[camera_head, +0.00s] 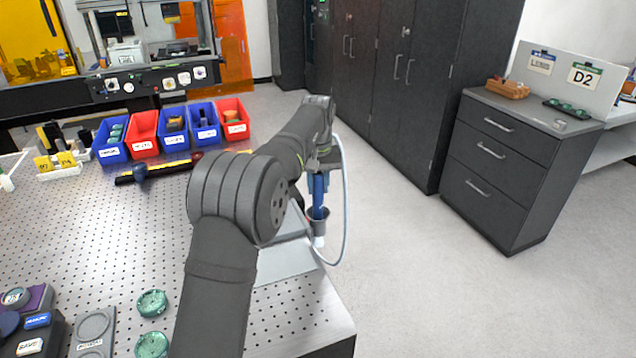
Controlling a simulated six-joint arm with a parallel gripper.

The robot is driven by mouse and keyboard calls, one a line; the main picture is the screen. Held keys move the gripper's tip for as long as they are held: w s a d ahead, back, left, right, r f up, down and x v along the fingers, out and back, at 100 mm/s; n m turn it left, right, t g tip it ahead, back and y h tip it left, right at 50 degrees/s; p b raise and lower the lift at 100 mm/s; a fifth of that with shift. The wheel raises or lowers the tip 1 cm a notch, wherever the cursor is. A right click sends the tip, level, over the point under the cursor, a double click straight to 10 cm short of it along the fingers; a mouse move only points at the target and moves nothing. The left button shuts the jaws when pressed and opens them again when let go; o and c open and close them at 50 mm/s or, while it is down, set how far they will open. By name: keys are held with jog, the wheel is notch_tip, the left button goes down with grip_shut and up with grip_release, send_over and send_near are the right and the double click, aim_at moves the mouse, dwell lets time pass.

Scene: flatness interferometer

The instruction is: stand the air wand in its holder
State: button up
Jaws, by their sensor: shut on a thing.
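The air wand (318,190) is blue and roughly upright at the right edge of the perforated table. My gripper (320,165) is shut on its upper part, partly hidden by my own arm. A grey cup-shaped holder (318,214) is directly below the wand, and the wand's lower end meets or enters its mouth. A white piece (318,241) shows under the cup; I cannot tell whether it is the wand's tip or part of the holder. A pale hose (345,200) loops down on the right side. How deep the wand sits is unclear.
The perforated table (120,225) has free room left of my arm. A row of blue and red bins, with a red bin (232,119) at its right end, stands at the back. Green round pieces (151,303) lie in front. A dark drawer cabinet (520,160) stands apart right.

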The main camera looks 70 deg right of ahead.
jog(key=o, duration=1.1)
jog(key=shift+c, duration=0.2)
notch_tip(320, 180, up, 12)
jog(key=shift+f, duration=0.1)
notch_tip(320, 180, down, 12)
jog(key=shift+r, duration=0.2)
dwell(0.5)
